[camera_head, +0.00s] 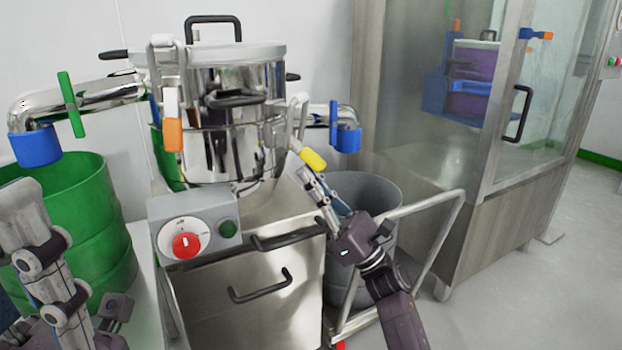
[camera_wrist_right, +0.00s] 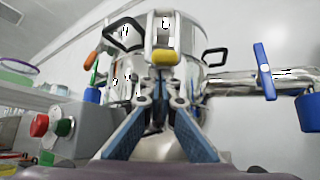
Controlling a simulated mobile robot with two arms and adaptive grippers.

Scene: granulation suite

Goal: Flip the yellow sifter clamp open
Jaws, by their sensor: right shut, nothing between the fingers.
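The yellow clamp handle (camera_head: 313,158) sits at the right front of the steel sifter (camera_head: 232,125), hanging from a pale clamp arm. In the right wrist view the yellow handle (camera_wrist_right: 164,57) is upper centre, just beyond the fingertips. My right gripper (camera_head: 304,173) is shut and empty, its tips just below the handle. In the wrist view the gripper (camera_wrist_right: 165,82) has its tips close together. I cannot tell whether they touch the handle. My left gripper (camera_head: 50,265) shows partly at the lower left, away from the sifter; its opening is unclear.
An orange-handled clamp (camera_head: 173,135) is at the sifter's left front. A control box with a red knob (camera_head: 186,245) stands below. A grey bin (camera_head: 365,190) and a metal frame (camera_head: 440,240) are at right. A green drum (camera_head: 85,215) is at left.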

